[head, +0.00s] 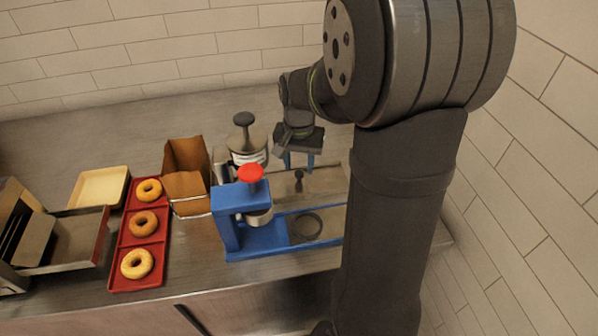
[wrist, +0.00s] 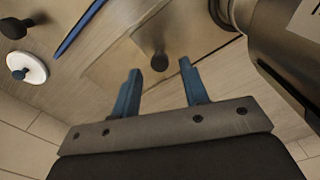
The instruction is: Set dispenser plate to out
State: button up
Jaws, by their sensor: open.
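The dispenser plate appears to be a flat tan-grey plate (head: 325,184) with a small dark upright knob (head: 298,176), beside the metal dispenser canister (head: 240,137). In the wrist view the plate (wrist: 122,62) carries the dark knob (wrist: 159,60), and the canister (wrist: 285,50) is at upper right. My gripper (head: 299,162) is open and empty, pointing down just above and behind the knob in the head view. In the wrist view the knob shows between the blue fingertips (wrist: 160,68), apparently beyond them. I cannot tell whether they touch it.
A blue press (head: 230,203) with a red knob (head: 250,172) and a blue rail stands in front. Left are a brown paper bag (head: 188,185), a red tray (head: 128,240) with three bagels, a pale tray (head: 98,187) and a metal box. Tiled walls stand behind and right.

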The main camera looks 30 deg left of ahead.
aim_at(299, 172)
jog(key=shift+f, duration=1.8)
grip_shut()
